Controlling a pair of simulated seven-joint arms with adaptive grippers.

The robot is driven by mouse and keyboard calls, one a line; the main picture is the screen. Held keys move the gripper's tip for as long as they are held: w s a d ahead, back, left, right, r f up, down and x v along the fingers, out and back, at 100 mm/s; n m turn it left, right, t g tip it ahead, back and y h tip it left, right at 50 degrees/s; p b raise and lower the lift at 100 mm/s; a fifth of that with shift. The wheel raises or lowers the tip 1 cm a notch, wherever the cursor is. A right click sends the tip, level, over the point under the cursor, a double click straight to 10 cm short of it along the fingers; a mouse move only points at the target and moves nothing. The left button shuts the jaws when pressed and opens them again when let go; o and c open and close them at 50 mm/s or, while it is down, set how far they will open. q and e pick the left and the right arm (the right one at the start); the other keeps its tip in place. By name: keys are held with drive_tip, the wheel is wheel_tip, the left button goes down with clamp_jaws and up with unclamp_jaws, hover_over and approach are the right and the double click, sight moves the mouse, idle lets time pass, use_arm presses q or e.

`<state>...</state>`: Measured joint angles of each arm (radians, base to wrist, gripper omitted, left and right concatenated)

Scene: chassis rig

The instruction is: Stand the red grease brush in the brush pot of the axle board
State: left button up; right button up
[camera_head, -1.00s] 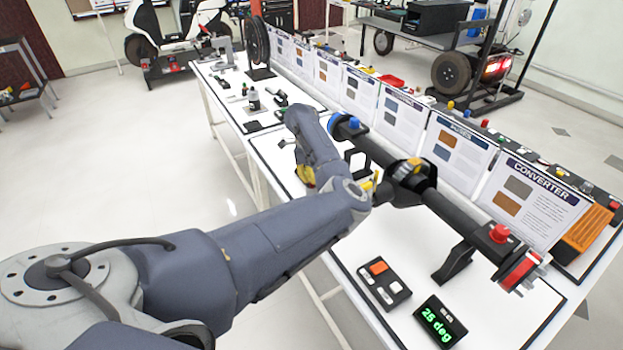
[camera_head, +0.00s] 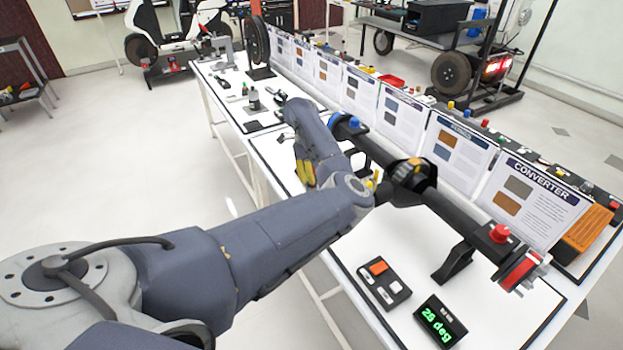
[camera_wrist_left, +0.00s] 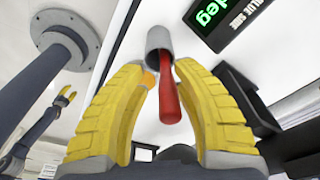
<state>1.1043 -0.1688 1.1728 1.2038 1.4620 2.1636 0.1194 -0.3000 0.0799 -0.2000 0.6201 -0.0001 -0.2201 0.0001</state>
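In the left wrist view the red grease brush (camera_wrist_left: 168,95) has its handle pointing toward the camera. Its far end meets the mouth of a grey cylindrical pot (camera_wrist_left: 159,38) and appears to be inside it; the bristles are hidden. My left gripper (camera_wrist_left: 163,75) has its yellow fingers on both sides of the handle, with gaps showing, so it is open. In the head view the left gripper's yellow fingers (camera_head: 305,172) show partly below the wrist; my arm hides the brush and pot there. My right gripper (camera_wrist_left: 66,97) shows small in the left wrist view, fingers apart, apparently empty.
A long black axle (camera_head: 450,215) with a red knob (camera_head: 499,233) lies along the table. A green-digit display (camera_head: 440,322) and a button box (camera_head: 383,284) sit at the front. Upright info cards (camera_head: 535,200) line the back. White table near the button box is bare.

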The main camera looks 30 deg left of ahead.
use_arm(q)
wheel_tip(320, 180, up, 10)
drive_tip(key=a, duration=0.1)
drive_tip(key=shift+s+r, duration=0.15)
drive_tip(key=shift+s, duration=0.05)
drive_tip(key=shift+a, duration=0.1)
idle(0.4)
